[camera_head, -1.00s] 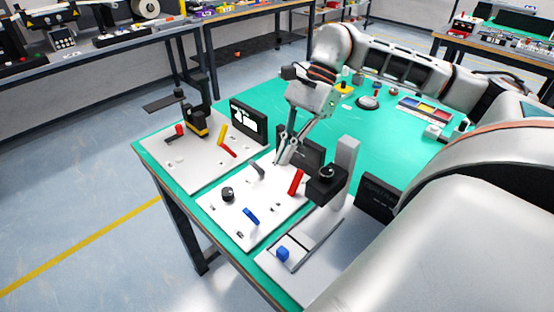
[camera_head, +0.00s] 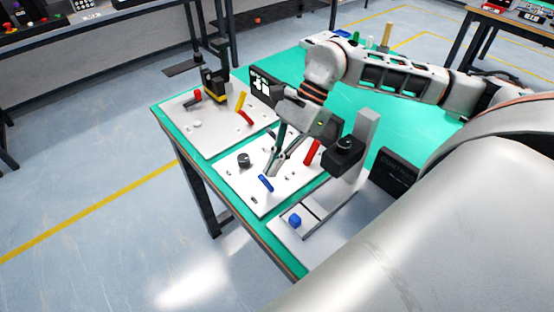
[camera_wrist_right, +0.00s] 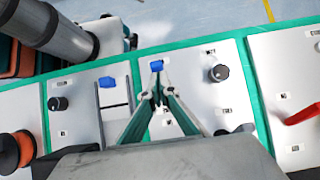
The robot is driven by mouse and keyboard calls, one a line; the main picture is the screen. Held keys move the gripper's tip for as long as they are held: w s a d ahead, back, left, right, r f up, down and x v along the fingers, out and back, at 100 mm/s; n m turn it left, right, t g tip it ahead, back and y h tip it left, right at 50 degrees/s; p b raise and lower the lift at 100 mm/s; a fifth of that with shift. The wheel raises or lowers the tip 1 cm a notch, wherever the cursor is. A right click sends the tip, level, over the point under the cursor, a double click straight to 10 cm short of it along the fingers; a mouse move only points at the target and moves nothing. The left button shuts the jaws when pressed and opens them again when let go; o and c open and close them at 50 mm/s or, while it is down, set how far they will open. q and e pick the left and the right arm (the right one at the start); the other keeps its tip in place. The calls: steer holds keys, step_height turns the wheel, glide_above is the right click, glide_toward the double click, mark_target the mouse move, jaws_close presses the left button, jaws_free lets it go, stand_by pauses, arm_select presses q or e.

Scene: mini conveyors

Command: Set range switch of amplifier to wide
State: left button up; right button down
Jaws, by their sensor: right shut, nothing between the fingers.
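The middle white panel (camera_head: 265,205) carries a black knob (camera_head: 244,160), a small blue lever switch (camera_head: 266,183) and a red lever (camera_head: 313,151). I cannot read which panel is the amplifier, nor the switch's label. My right gripper (camera_head: 272,173) is shut and empty, its tips low over this panel, close to the blue switch. In the right wrist view the tips (camera_wrist_right: 157,97) point at the blue switch (camera_wrist_right: 157,66); I cannot tell if they touch it. The knob (camera_wrist_right: 219,73) sits to the right there. My left gripper is out of view.
The left panel (camera_head: 212,142) has yellow and red levers and a black post device (camera_head: 214,84). The right panel has a blue block (camera_head: 295,221) and a grey column (camera_head: 366,140) with a black head (camera_head: 344,152) close to my right gripper.

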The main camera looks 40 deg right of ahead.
steer(key=shift+a, duration=0.1)
steer(key=shift+s+a+f+b, duration=0.15)
steer(key=shift+a+b, duration=0.15)
steer(key=shift+a, duration=0.15)
steer(key=shift+a+f+b, duration=0.15)
steer(key=shift+a+b, duration=0.1)
steer(key=shift+a, duration=0.15)
steer(key=shift+s+r, duration=0.1)
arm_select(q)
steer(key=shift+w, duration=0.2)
arm_select(e)
steer(key=shift+a, duration=0.1)
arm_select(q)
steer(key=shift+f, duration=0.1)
